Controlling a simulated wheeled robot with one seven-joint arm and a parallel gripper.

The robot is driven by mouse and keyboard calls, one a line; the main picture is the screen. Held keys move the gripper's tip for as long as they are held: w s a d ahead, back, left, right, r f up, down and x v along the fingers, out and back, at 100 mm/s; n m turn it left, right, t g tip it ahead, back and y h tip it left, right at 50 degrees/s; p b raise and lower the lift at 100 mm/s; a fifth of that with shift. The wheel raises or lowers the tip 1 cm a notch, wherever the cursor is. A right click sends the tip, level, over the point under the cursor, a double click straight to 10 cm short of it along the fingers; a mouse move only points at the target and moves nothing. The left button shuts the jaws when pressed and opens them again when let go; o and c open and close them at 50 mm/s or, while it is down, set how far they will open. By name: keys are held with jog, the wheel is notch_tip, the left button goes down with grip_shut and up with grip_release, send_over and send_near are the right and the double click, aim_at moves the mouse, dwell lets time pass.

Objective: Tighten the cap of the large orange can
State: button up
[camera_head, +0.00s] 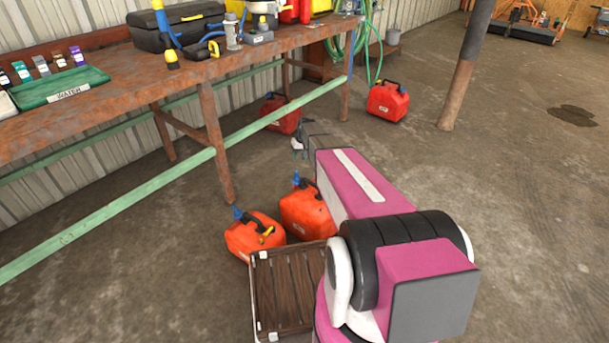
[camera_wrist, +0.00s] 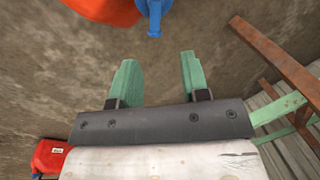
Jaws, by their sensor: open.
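The large orange can (camera_head: 306,212) stands on the concrete floor in the head view, partly hidden by my arm. Its blue cap (camera_head: 296,179) points up near its back left corner. My gripper (camera_head: 299,156) shows small and partly hidden, above and beyond this can. In the wrist view my gripper (camera_wrist: 157,58) has its two green fingers apart with nothing between them. An orange can (camera_wrist: 100,8) with a blue cap (camera_wrist: 153,10) is cut off at the top edge, beyond the fingertips; it looks like the large one. The cap and fingers are apart.
A smaller orange can (camera_head: 254,236) stands left of the large one, behind a brown slatted crate (camera_head: 262,290). A rusty workbench (camera_head: 130,85) with a green rail (camera_head: 180,172) runs along the left. Red cans (camera_head: 388,101) stand farther back. The right floor is mostly open, past a post (camera_head: 462,85).

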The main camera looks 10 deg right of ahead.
jog(key=s+a+r, duration=0.1)
jog(key=s+r, duration=0.4)
jog(key=s, duration=0.7)
jog(key=s+a+r+h, duration=0.1)
jog(key=s+r, duration=0.3)
jog(key=s, duration=0.9)
jog(key=shift+a+r+h, duration=0.3)
jog(key=shift+a+r, duration=0.05)
jog(key=shift+r, duration=0.05)
